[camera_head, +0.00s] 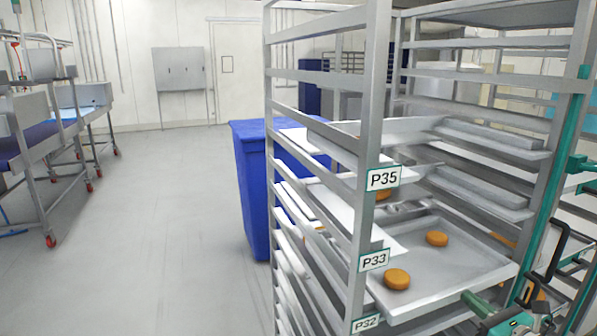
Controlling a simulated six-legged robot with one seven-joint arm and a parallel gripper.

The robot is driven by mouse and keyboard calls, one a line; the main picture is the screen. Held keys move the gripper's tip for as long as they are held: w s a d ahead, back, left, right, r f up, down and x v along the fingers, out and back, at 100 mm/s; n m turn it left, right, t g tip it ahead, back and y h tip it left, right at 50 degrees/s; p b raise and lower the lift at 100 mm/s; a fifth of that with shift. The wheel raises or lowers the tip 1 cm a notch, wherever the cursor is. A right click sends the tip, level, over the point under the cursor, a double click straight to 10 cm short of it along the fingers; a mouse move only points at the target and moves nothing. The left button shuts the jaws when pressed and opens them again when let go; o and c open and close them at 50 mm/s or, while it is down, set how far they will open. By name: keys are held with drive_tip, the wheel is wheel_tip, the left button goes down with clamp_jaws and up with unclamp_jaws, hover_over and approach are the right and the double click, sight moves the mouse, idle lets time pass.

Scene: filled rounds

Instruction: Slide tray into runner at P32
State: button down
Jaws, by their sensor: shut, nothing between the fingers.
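A grey metal rack (372,120) fills the right half of the view. Its front post carries the labels P35 (383,178), P33 (374,260) and P32 (365,323), the last near the bottom edge. A shallow grey tray (462,270) lies in the rack around the P33 to P32 height, bearing an orange-brown round (397,279) near its front and another round (437,239) further back. I cannot tell which runner bears this tray. Other trays sit above and below it. My gripper cannot be made out in this view.
Teal and black hardware (510,322) shows at the lower right, beside a teal upright (570,190). A blue bin (250,190) stands behind the rack. A wheeled metal conveyor (35,150) stands at far left. The floor between is clear.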

sight(461, 291)
drive_tip(key=shift+x, duration=1.9)
drive_tip(key=v, duration=1.6)
drive_tip(key=s+a+n+g+y, duration=0.3)
drive_tip(key=a+n+g, duration=1.1)
drive_tip(key=a, duration=1)
drive_tip(key=s+a+r+n+t+h, duration=0.1)
drive_tip(key=s+r+n+h, duration=0.1)
drive_tip(key=n, duration=0.7)
drive_tip(key=s+a+r+n+t+h, duration=0.1)
drive_tip(key=s+a+r+n+h, duration=0.1)
drive_tip(key=n+h, duration=0.5)
drive_tip(key=shift+s+r+n+t, duration=0.3)
drive_tip(key=shift+s+r+n, duration=0.35)
drive_tip(key=shift+s+n, duration=0.45)
